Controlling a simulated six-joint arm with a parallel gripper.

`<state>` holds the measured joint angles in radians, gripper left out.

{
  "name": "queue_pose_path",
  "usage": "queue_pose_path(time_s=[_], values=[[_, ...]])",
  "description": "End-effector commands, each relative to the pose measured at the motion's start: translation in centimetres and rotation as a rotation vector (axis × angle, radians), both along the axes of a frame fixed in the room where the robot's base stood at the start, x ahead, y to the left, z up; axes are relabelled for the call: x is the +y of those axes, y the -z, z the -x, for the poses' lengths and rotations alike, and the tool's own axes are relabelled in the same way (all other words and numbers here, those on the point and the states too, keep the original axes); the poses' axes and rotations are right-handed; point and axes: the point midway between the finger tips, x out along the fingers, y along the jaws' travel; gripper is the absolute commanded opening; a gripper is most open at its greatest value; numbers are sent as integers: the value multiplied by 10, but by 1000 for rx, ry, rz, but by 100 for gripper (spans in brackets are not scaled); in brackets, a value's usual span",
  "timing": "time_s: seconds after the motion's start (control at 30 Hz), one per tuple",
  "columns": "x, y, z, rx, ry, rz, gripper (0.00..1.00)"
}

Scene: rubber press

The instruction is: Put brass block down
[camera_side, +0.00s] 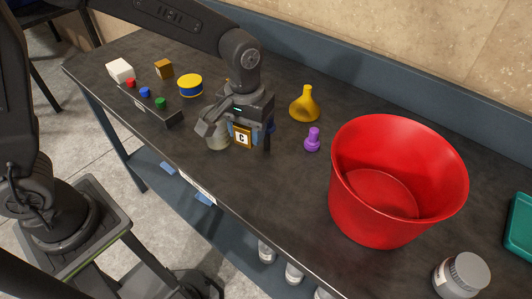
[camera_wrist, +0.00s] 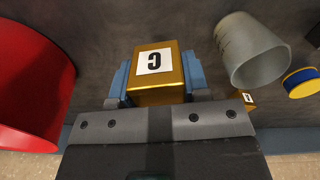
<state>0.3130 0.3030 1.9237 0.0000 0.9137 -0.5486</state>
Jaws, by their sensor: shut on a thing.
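The brass block (camera_side: 242,137) is a gold cube with a white label that bears a black letter C. It also fills the space between my finger pads in the wrist view (camera_wrist: 172,88). My gripper (camera_side: 250,138) points down over the middle of the table and is shut on the block, with one blue pad on each side. In the wrist view my gripper (camera_wrist: 157,78) hides the block's near side. I cannot tell whether the block's underside touches the table.
A translucent beaker (camera_wrist: 248,52) is close beside my gripper. A red bucket (camera_side: 390,225), purple weight (camera_side: 313,141) and yellow flask (camera_side: 305,106) stand to the right. A button box (camera_side: 150,107), blue-yellow tin (camera_side: 190,87) and another brass block (camera_side: 164,69) are to the left. The dark table (camera_side: 265,190) is clear in front.

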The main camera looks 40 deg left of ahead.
Motion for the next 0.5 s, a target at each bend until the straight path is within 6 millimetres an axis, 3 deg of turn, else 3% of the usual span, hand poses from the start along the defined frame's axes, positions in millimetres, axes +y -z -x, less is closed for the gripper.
queue_pose_path(time_s=[0.27,0.5], values=[[23,-16,-12,-1,-12,1,4],[31,-29,-57,-3,-65,0,4]])
